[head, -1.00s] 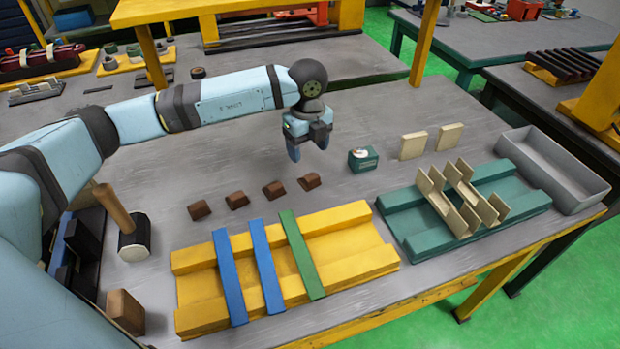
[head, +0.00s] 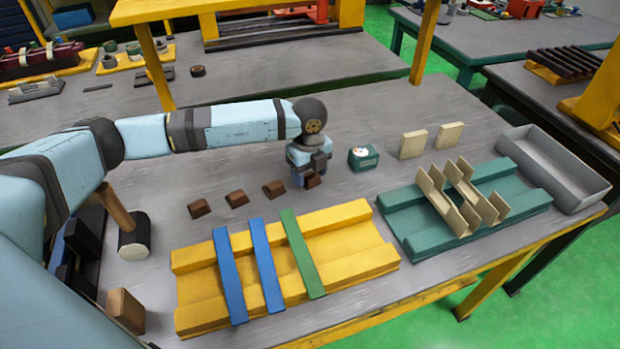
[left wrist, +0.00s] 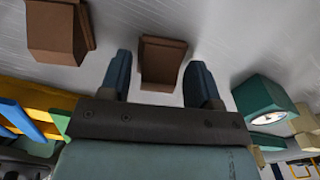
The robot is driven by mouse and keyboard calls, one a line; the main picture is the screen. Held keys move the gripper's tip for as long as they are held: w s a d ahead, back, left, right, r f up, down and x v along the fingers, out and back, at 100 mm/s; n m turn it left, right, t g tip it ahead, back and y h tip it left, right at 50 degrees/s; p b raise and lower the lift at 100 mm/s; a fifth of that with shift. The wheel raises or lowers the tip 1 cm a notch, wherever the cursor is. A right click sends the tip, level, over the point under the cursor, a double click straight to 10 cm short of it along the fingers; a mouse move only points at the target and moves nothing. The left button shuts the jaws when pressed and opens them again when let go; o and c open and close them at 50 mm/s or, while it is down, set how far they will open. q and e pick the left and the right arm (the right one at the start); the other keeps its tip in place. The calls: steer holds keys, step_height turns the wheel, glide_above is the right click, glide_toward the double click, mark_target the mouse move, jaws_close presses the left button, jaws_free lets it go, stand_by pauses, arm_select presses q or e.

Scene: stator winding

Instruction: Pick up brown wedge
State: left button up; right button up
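Several brown wedges lie in a row on the grey table behind the yellow fixture. My left gripper (head: 308,174) is down at the rightmost brown wedge (head: 313,181), which is partly hidden by it in the head view. In the left wrist view my left gripper (left wrist: 162,88) is open, with one finger on each side of that wedge (left wrist: 162,62) and a visible gap on both sides. Another brown wedge (left wrist: 58,30) shows to the left there. The other wedges (head: 274,188), (head: 237,199) and (head: 200,208) lie further left. My right gripper is not in view.
A green box with a dial (head: 363,158) stands just right of the gripper. The yellow fixture (head: 350,240) with blue and green strips lies in front. A green fixture (head: 525,195) holds cream pieces. A grey tray (head: 590,200) stands at the right. A wooden-handled mallet (head: 134,240) is at the left.

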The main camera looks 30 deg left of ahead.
arm_select(q)
steer(key=c, duration=0.8)
steer(key=shift+o, duration=0.2)
steer(key=shift+r, duration=0.1)
